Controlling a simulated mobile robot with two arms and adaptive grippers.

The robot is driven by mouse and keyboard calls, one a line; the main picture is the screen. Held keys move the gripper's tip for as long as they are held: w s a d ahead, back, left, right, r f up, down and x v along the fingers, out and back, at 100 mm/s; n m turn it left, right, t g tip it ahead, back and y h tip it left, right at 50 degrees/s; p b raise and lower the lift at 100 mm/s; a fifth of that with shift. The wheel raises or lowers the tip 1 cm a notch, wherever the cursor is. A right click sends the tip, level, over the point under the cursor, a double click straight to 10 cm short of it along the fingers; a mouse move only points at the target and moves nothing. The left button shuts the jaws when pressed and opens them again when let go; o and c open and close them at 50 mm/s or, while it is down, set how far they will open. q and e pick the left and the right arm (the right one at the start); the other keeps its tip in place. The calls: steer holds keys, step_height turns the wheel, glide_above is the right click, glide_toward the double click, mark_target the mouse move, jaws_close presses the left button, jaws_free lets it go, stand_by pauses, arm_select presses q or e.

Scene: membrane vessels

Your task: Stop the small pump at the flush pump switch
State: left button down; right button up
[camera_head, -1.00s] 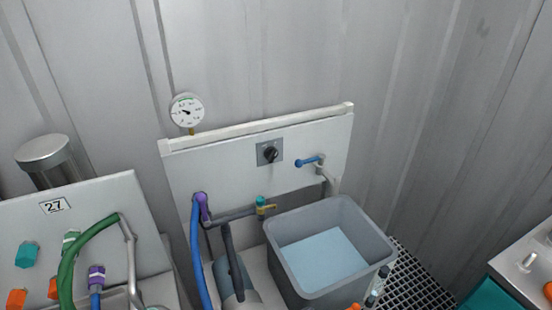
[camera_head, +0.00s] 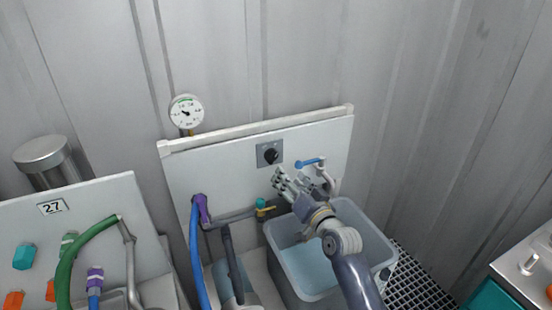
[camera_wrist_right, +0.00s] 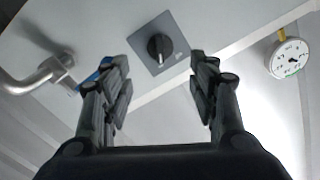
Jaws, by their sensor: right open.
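The flush pump switch is a black rotary knob (camera_head: 270,156) on a square grey plate on the pale upright panel (camera_head: 225,170). In the right wrist view the knob (camera_wrist_right: 159,48) sits just beyond and between the fingertips, with its plate around it. My right gripper (camera_head: 281,179) is open and empty, a little below and in front of the switch, with its fingers pointing up toward the panel. It also shows in the right wrist view (camera_wrist_right: 158,62). I see no contact with the knob. The left gripper is not in view.
A blue-handled tap (camera_head: 310,162) is close to the right of the switch. A grey tub of water (camera_head: 372,234) stands below my right arm. A round gauge (camera_head: 186,111) is above the panel.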

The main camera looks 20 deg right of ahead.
mark_target(275, 157)
steer(key=w, duration=0.7)
steer(key=w+p, duration=0.1)
steer(key=w, duration=0.3)
steer(key=shift+d+r, duration=0.2)
steer(key=shift+r, duration=0.1)
steer(key=c, duration=1)
